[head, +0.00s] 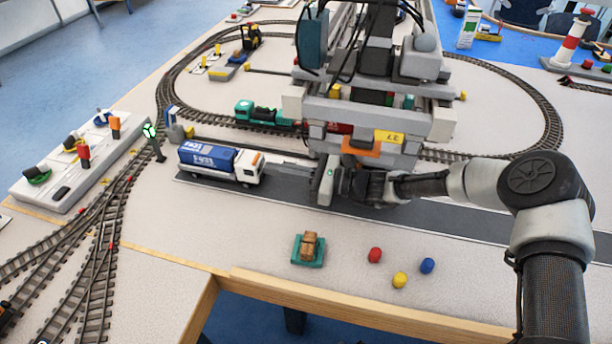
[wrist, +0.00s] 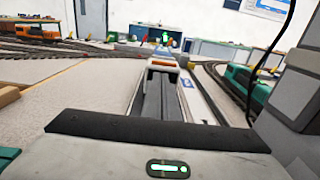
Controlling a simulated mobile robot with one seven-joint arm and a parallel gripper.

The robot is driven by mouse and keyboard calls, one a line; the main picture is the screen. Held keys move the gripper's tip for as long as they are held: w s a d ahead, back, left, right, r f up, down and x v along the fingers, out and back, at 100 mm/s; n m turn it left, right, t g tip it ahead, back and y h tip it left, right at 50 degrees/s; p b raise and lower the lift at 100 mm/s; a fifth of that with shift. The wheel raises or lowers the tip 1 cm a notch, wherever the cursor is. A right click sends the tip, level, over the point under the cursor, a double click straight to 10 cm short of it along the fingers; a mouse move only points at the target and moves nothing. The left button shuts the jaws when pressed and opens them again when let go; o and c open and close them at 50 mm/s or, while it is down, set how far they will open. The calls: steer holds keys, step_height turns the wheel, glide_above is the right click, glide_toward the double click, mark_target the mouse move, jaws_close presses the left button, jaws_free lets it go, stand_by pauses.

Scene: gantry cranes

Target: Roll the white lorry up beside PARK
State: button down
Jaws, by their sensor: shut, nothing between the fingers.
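In the wrist view the lorry's white front (wrist: 165,64) appears straight ahead along the road. I cannot read a PARK marking in either view.
A grey gantry crane (head: 365,115) stands over the road and track beside my gripper. A teal locomotive (head: 258,112) is on the track behind.

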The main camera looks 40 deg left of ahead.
steer(key=shift+s+a, duration=0.25)
steer(key=shift+a, duration=0.35)
steer(key=p+v, duration=0.2)
steer(key=v, duration=1.2)
